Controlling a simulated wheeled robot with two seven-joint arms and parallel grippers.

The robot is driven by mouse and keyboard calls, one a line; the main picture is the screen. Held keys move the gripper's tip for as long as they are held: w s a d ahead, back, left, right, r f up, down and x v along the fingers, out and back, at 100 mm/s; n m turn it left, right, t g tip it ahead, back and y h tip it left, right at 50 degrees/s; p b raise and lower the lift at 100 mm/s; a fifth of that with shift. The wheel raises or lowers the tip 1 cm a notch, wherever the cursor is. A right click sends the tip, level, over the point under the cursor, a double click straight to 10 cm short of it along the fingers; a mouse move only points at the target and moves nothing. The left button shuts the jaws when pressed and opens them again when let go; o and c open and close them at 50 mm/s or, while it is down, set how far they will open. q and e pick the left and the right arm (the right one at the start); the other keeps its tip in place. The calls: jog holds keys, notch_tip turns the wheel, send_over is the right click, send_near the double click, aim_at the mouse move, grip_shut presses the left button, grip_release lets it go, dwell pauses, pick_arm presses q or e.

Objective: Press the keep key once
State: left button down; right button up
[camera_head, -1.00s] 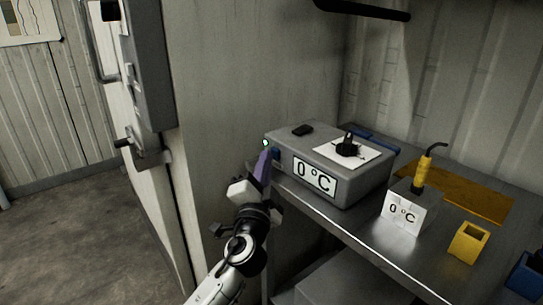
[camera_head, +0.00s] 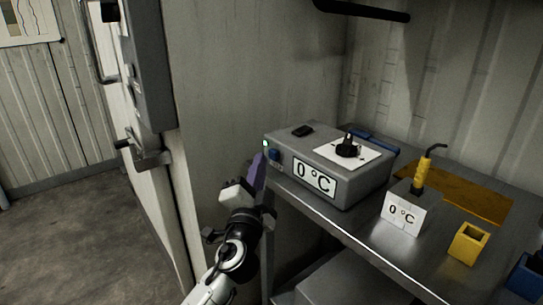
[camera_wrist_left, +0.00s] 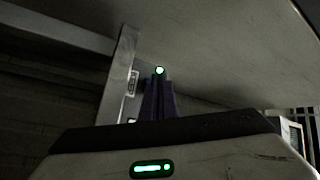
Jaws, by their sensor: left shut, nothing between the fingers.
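A grey box (camera_head: 352,191) with a "0 °C" display (camera_head: 314,178) stands on the metal bench. Its left front corner bears a blue key (camera_head: 274,155), with a small lit green lamp (camera_head: 265,143) above it. Any lettering at the key is too small to read. My left gripper (camera_head: 259,158) has purple fingers, which are shut and empty. Their tips are just left of the blue key and appear apart from it. In the left wrist view the fingers (camera_wrist_left: 158,98) point at the glowing lamp (camera_wrist_left: 159,70); the key cannot be made out there. My right gripper is out of view.
A black knob on a white plate (camera_head: 365,156) and a small black item (camera_head: 302,131) are on the box. A yellow-handled tool (camera_head: 423,172) stands in a block with a "0 °C" card (camera_head: 403,213). A yellow cup (camera_head: 468,245) is at right. A wall is behind.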

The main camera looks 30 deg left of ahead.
pick_arm(q)
jog(key=shift+s, duration=0.1)
jog(key=s, duration=0.1)
jog(key=s+a, duration=0.1)
jog(key=s, duration=0.1)
jog(key=s+a, duration=0.1)
jog(key=shift+s, duration=0.2)
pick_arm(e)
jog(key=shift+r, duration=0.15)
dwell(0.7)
